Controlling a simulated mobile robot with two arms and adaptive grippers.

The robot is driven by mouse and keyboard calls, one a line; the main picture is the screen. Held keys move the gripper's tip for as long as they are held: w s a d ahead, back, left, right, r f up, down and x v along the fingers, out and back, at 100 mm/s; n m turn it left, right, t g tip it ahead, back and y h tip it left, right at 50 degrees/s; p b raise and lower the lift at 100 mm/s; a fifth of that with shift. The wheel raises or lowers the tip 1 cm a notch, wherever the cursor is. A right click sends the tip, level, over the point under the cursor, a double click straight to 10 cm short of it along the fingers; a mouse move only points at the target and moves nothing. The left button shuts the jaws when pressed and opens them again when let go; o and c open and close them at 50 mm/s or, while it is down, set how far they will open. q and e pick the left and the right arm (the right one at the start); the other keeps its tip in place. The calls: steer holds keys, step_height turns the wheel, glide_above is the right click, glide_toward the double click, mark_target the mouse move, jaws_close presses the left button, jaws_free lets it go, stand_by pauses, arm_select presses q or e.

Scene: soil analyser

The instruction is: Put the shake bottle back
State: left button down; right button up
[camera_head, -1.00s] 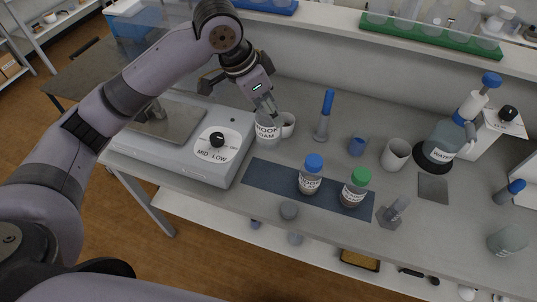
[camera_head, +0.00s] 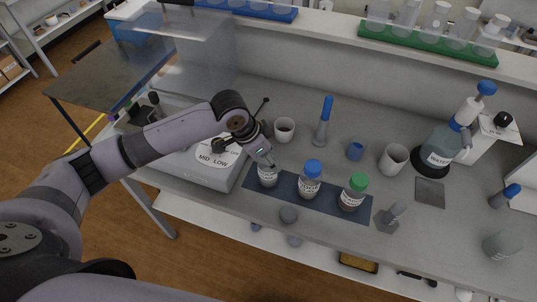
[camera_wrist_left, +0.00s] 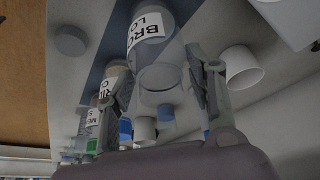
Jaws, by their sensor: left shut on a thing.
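The shake bottle (camera_head: 268,177) is a clear bottle with a white label, partly readable as "BRO… LO…" in the left wrist view (camera_wrist_left: 149,30). It is upright at the left end of the dark blue mat (camera_head: 333,206); I cannot tell whether its base touches the mat. My left gripper (camera_head: 264,161) is shut on its upper part, with a finger on each side in the left wrist view (camera_wrist_left: 160,78). A blue-capped bottle (camera_head: 310,186) and a green-capped bottle (camera_head: 353,194) stand on the mat to its right. My right gripper is not in view.
A grey round cap (camera_head: 289,214) lies in front of the mat. A white cup (camera_head: 284,131) stands behind the bottle. The shaker with a MID/LOW dial (camera_head: 217,150) is left, partly hidden by my arm. A blue-topped tube (camera_head: 325,115) stands behind the mat.

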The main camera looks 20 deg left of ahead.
arm_select(q)
steer(key=c, duration=0.7)
jaws_free()
steer(key=shift+f, duration=0.1)
steer(key=b+v, duration=0.1)
steer(key=v, duration=1.1)
